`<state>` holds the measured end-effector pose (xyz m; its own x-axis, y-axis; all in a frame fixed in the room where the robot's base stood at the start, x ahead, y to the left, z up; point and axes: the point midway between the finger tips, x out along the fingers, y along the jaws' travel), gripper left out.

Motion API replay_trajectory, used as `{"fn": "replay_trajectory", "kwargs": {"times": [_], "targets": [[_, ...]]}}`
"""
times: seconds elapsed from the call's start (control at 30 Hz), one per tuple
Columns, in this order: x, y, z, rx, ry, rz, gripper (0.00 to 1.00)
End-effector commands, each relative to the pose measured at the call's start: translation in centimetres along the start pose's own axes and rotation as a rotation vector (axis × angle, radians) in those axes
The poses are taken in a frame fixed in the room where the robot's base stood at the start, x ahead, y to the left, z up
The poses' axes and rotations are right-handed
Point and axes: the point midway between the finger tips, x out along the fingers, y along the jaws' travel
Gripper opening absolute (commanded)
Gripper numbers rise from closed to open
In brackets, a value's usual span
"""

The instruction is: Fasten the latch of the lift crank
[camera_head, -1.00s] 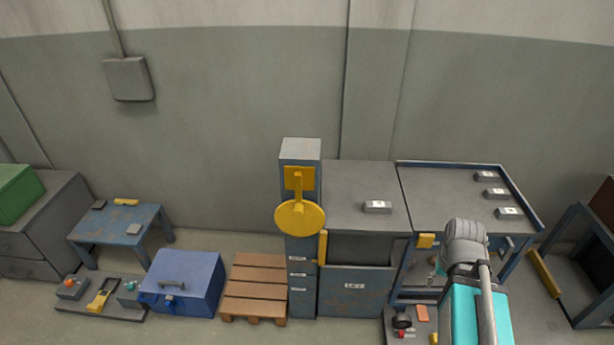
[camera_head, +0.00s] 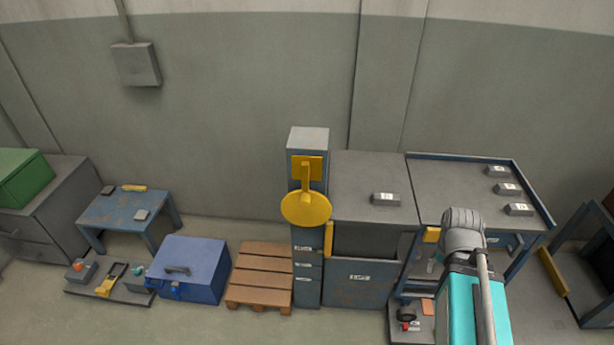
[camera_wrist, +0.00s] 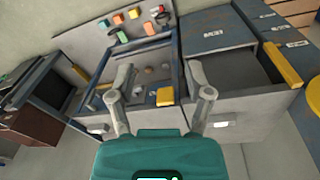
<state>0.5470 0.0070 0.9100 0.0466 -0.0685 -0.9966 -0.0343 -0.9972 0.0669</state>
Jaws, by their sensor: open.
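A yellow round crank wheel (camera_head: 306,208) with an upright yellow arm is mounted on the front of a tall grey-blue post (camera_head: 308,140) in the head view. I take it to be the lift crank; its latch cannot be clearly told apart. A yellow bar (camera_head: 329,239) stands upright beside the post, at the cabinet's left edge. A yellow bar also shows at the right in the wrist view (camera_wrist: 283,65). My gripper (camera_wrist: 158,72) is open and empty, fingers spread. In the head view my arm is at the lower right, well apart from the crank, and hides the fingers.
A cabinet (camera_head: 359,284) stands right of the post, with a rimmed worktable (camera_head: 460,185) beyond it. A small yellow block (camera_wrist: 165,96) is on the table's front edge. A wooden pallet (camera_head: 262,275) and blue box (camera_head: 190,268) lie left of the post. Bare floor lies in front.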

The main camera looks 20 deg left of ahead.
Motion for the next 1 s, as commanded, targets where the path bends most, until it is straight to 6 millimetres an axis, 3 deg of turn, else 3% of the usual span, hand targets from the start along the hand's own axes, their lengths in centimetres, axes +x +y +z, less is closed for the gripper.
{"fn": "replay_trajectory", "kwargs": {"times": [0.27, 0.57, 0.77, 1.0], "targets": [[1.0, -2.8, -2.7, 0.073, 0.196, 0.173, 0.66], [-0.2, -8.0, -6.3, 0.135, 0.548, 0.296, 0.66], [-2.0, -13.1, -8.0, 0.137, 0.803, 0.290, 0.66], [-4.8, -20.7, -8.3, 0.093, 1.097, 0.189, 0.66]]}}
